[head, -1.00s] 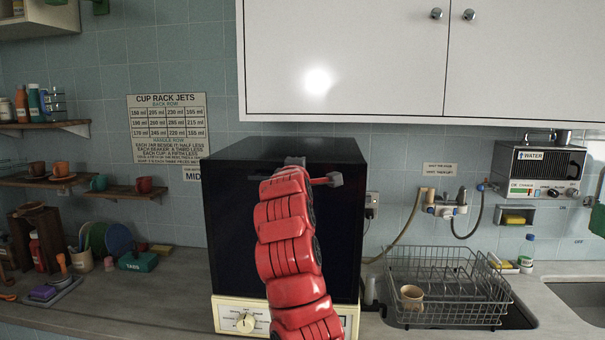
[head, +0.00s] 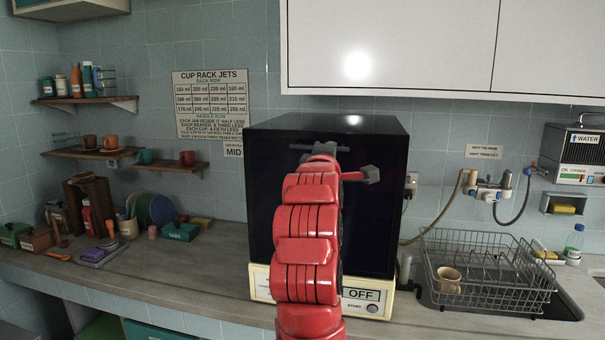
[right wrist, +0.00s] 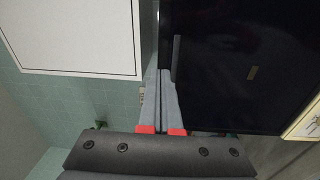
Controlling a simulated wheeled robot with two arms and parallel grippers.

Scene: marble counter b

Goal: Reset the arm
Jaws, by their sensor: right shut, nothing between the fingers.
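My right arm rises through the middle of the head view, in front of a black box-shaped machine with a cream base (head: 262,282). My right gripper (head: 318,150) is at the arm's far end, small and partly hidden by the red wrist, near the upper part of the machine's dark front. In the right wrist view its two grey fingers (right wrist: 164,75) lie together with nothing between them. The machine's dark face (right wrist: 235,70) fills the right of that view. I cannot tell if the fingers touch it. My left gripper is not in view.
A wire dish rack (head: 480,275) with a tan cup (head: 449,280) stands right of the machine by the sink. A white cupboard (head: 390,45) hangs above. Shelves with cups (head: 146,156) and several tools are at left. The counter (head: 190,270) left of the machine is mostly clear.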

